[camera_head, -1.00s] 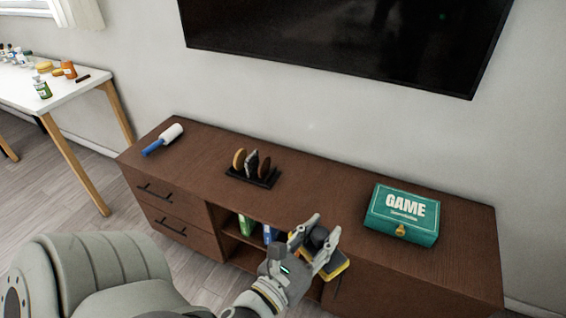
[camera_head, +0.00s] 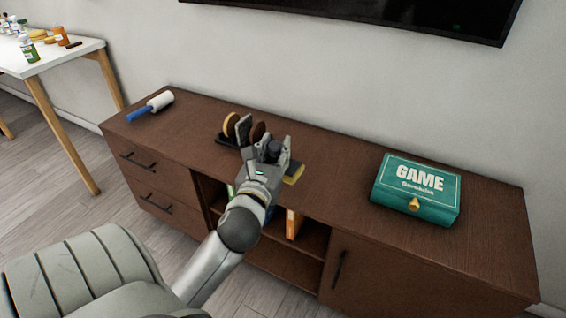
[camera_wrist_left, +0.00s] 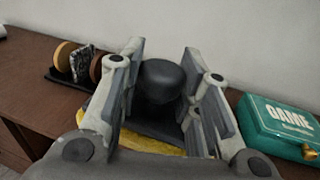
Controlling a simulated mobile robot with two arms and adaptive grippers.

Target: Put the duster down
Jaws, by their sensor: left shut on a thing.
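The duster has a black knob handle and a yellow underside. My left gripper (camera_head: 270,156) is shut on the duster (camera_head: 293,174), over the cabinet top near its front edge. In the left wrist view, the fingers stand on both sides of the duster's black knob (camera_wrist_left: 160,82), with yellow showing below. I cannot tell whether its underside touches the wood. The brown cabinet (camera_head: 335,168) has bare top to the right of the duster. My right gripper is not in view.
A black rack (camera_head: 228,139) with round pieces stands just behind and left of the gripper. A green game box (camera_head: 415,190) sits to the right. A blue-handled lint roller (camera_head: 150,107) lies at the far left. A wall screen (camera_head: 380,15) hangs above.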

